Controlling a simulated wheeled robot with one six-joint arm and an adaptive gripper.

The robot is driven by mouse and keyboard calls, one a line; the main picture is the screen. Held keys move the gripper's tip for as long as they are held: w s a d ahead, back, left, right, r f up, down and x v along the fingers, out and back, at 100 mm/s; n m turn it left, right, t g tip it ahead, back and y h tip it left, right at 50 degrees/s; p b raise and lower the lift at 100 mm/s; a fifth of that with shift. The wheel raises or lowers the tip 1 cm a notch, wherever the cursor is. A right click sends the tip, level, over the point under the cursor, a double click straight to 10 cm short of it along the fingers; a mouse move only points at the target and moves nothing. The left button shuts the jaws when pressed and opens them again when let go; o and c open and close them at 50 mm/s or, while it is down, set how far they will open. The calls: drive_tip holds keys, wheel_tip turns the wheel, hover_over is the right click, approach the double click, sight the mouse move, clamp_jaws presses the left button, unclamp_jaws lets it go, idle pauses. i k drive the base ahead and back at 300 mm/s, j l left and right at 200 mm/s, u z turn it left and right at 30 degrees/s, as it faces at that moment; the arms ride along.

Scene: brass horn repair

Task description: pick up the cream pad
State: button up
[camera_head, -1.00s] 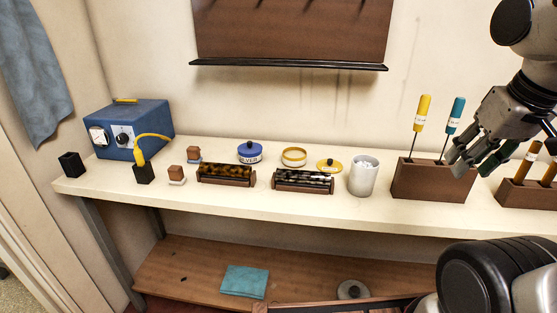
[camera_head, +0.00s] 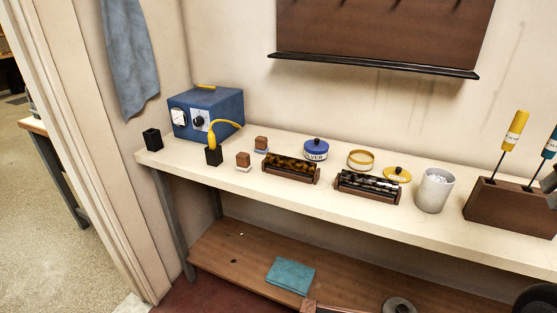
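The cream pad (camera_head: 243,167) appears to be the pale layer under a small brown block (camera_head: 243,158) on the bench, left of the tortoiseshell roller. A similar brown block with a bluish layer (camera_head: 261,145) stands just behind and to its right. Only a grey sliver of my gripper (camera_head: 550,181) shows at the right edge, by the screwdriver block, far from the cream pad. Its fingers are mostly cut off, so its opening cannot be seen.
The bench (camera_head: 330,200) also holds a blue box (camera_head: 207,115), a yellow-topped tool in a black holder (camera_head: 214,156), tortoiseshell (camera_head: 290,167) and dark (camera_head: 368,187) rollers, a blue-lidded jar (camera_head: 316,150) and a white cup (camera_head: 434,190). The bench front by the pad is clear.

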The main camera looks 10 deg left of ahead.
sight(243, 159)
drive_tip(key=i+j+u, duration=0.15)
drive_tip(key=j+u, duration=0.15)
drive_tip(key=u, duration=0.15)
drive_tip(key=i+j+u, duration=0.2)
drive_tip(key=u, duration=0.25)
drive_tip(key=i+j+u, duration=0.25)
drive_tip(key=u, duration=0.2)
